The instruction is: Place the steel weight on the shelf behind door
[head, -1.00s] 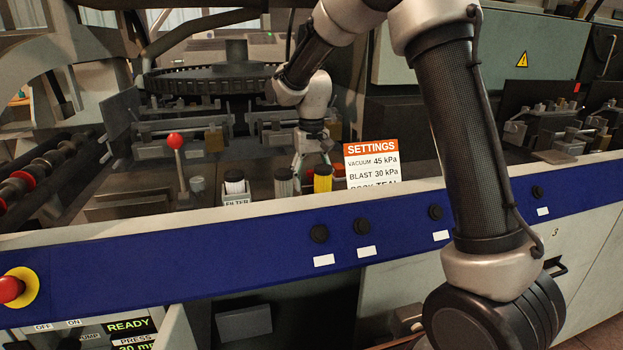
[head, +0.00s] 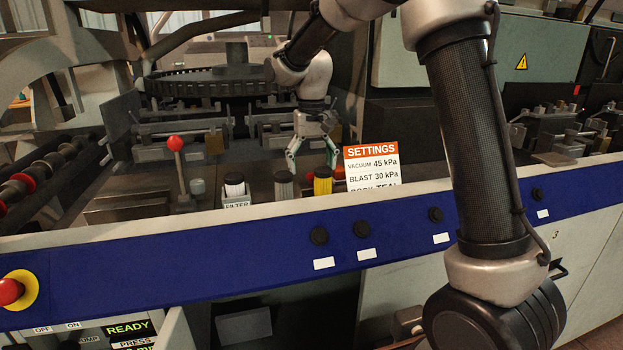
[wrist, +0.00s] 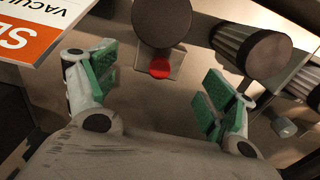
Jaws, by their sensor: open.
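My gripper (head: 312,165) is open and empty, pointing down above the machine's ledge, behind the row of ribbed cylinders. Its green-padded fingers stand wide apart in the wrist view (wrist: 160,92), with bare surface between them. I cannot surely tell which thing is the steel weight. A small plain grey cylinder (head: 197,187) stands left of the filter cylinder and may be it. A similar small grey piece (wrist: 285,128) lies outside the right finger in the wrist view. A dark opening (head: 290,305) shows below the blue rail; I cannot make out a shelf in it.
A white-dark filter cylinder (head: 235,185), a grey ribbed cylinder (head: 284,186) and a yellow one (head: 322,181) stand along the ledge. The settings sign (head: 371,165) is right of my gripper. A red-knobbed lever (head: 175,144) stands left. A handled panel (head: 575,285) is lower right.

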